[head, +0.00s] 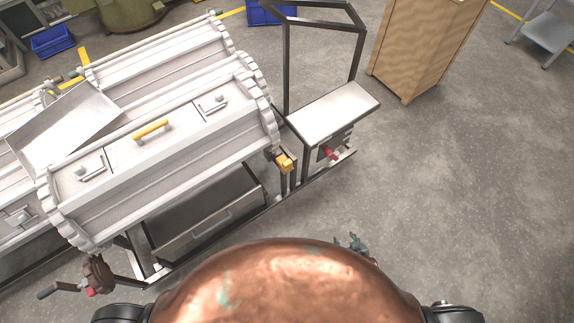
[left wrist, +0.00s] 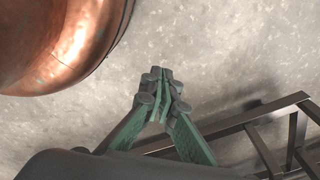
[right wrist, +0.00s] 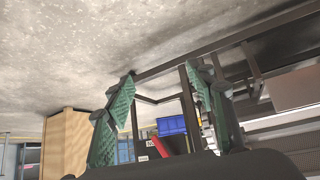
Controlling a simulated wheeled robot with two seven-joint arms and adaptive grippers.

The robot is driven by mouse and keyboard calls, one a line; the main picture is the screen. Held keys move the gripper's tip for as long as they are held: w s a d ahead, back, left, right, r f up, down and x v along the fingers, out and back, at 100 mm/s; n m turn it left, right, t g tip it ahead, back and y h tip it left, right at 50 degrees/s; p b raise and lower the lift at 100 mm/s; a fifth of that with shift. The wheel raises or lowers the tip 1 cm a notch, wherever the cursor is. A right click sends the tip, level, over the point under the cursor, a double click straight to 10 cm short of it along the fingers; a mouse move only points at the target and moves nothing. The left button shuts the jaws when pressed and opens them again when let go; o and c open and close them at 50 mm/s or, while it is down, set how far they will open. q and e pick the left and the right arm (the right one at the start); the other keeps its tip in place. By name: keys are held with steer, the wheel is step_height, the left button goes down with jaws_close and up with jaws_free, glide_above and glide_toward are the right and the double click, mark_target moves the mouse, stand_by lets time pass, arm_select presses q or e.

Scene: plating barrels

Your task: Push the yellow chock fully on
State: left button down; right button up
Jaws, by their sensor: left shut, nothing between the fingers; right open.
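The yellow chock (head: 285,162) is a small block on the frame post just off the right end of the near white barrel (head: 160,150). I cannot tell from here how far it is seated. My right gripper (head: 351,242) shows as green fingertips past my copper body, in front of the chock and to its right, well apart from it. In the right wrist view its two green fingers (right wrist: 165,95) are spread with nothing between them. My left gripper (left wrist: 160,78) is shut and empty over the floor beside a dark frame; it is not seen in the head view.
A stand with a white top (head: 335,110) and a red lever (head: 329,153) is right of the chock. A drawer (head: 205,225) sits under the barrel. A wooden cabinet (head: 420,45) stands behind. Floor at right is clear.

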steer(key=w+a+t+y+b, duration=0.1)
steer(key=w+a+t+b, duration=0.2)
steer(key=w, duration=0.5)
arm_select(q)
step_height(320, 180, down, 7)
steer(key=w+b, duration=0.3)
steer(key=b, duration=0.7)
arm_select(e)
steer(key=n+t+y+b, duration=0.3)
steer(key=n+t+y, duration=0.1)
steer(key=y, duration=0.3)
glide_toward(289, 165)
steer(key=x, duration=0.4)
steer(key=shift+w+f, duration=0.1)
steer(key=shift+w, duration=0.15)
steer(key=b+x, duration=0.2)
steer(key=x, duration=0.3)
steer(key=shift+w+a+f, duration=0.1)
steer(key=shift+w+a, duration=0.15)
steer(key=shift+a, duration=0.05)
arm_select(q)
steer(key=w+d+r+g, duration=0.1)
steer(key=w+d+r, duration=0.2)
steer(key=r, duration=0.3)
steer(key=shift+w+r+n, duration=0.3)
steer(key=shift+r, duration=0.1)
arm_select(e)
steer(key=shift+w+a, duration=0.4)
steer(key=shift+w, duration=0.15)
jaws_close()
